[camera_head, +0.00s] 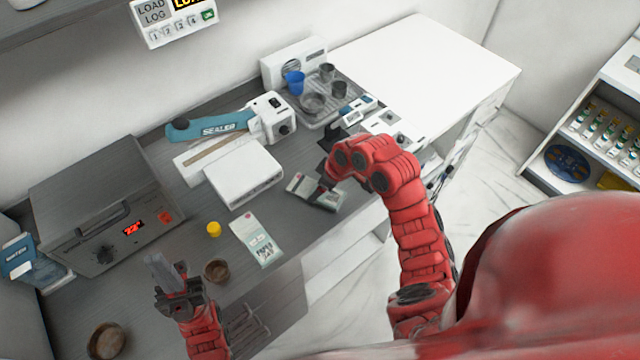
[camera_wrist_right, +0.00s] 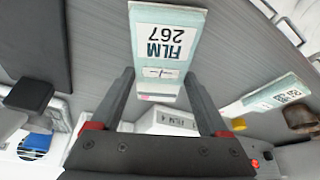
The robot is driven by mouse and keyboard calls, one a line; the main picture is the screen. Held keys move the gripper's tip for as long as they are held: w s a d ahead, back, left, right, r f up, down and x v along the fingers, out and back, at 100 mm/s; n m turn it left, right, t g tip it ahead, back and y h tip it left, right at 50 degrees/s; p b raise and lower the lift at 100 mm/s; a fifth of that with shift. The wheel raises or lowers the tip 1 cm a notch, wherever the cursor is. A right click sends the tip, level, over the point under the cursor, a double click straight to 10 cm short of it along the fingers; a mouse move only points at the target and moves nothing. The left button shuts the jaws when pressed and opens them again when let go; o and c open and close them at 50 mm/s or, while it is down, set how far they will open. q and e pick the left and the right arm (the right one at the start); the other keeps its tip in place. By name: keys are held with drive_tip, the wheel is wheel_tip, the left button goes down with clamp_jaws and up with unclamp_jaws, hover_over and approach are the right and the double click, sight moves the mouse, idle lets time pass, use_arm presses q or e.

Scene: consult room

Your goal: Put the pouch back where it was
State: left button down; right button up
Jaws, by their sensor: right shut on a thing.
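A pouch labelled FILM 267 (camera_wrist_right: 165,45) has a white and teal paper end and a clear lower part. It also shows in the head view as a flat packet (camera_head: 331,200) over the front of the counter. My right gripper (camera_head: 322,190) is shut on it, and the two dark fingers flank its lower part in the wrist view. Whether it touches the counter is unclear. A second pouch, labelled PAPER (camera_head: 258,240), lies flat further left. My left gripper (camera_head: 168,275) is low at the left over the counter; its finger gap is not clear.
A white box (camera_head: 243,172) and the blue sealer (camera_head: 215,128) stand behind. A grey steriliser (camera_head: 105,205), yellow cap (camera_head: 214,229) and brown bowls (camera_head: 216,270) are at left. A tray with cups (camera_head: 345,100) is at the back. The white counter (camera_head: 430,60) is bare.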

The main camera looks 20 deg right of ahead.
drive_tip(key=shift+f, duration=0.25)
drive_tip(key=shift+f, duration=0.1)
drive_tip(key=shift+f+b, duration=0.15)
drive_tip(key=shift+b, duration=0.15)
drive_tip(key=o, duration=1.3)
